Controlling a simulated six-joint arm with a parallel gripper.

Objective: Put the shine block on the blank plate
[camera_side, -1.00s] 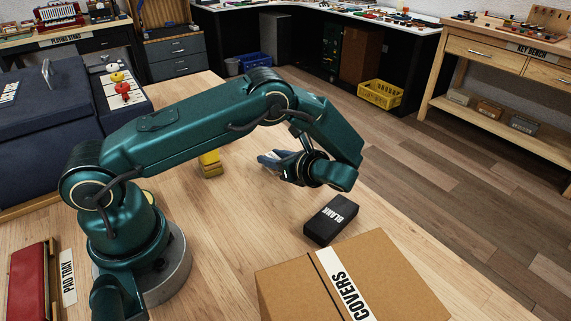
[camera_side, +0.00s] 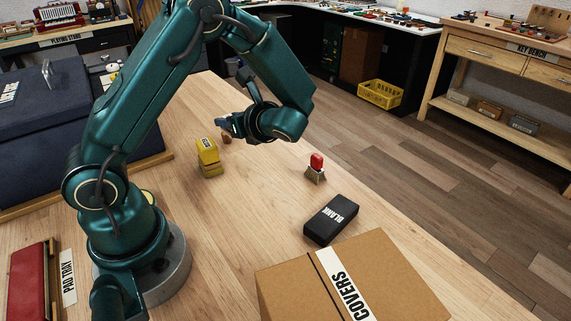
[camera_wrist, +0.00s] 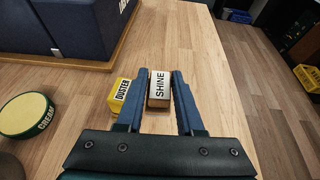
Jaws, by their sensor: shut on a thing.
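The shine block (camera_wrist: 159,88) has a white top marked SHINE and a brown lower part. It sits between the two fingers of my gripper (camera_wrist: 160,80) in the wrist view, and the gripper is shut on it. In the side view my gripper (camera_side: 229,126) is behind and right of the yellow duster block, with a small brown part (camera_side: 227,139) showing below the fingers. Whether the block touches the table is unclear. The blank plate (camera_side: 331,220) is a black slab marked BLANK, lying on the table toward the front right, with nothing on it.
The yellow duster block (camera_side: 208,157) stands close by the shine block (camera_wrist: 159,88). A red-topped piece (camera_side: 316,168) stands behind the blank plate. The covers box (camera_side: 352,280) is in front of it. A round cream tin (camera_wrist: 27,114) shows at left. Table between the duster block and plate is clear.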

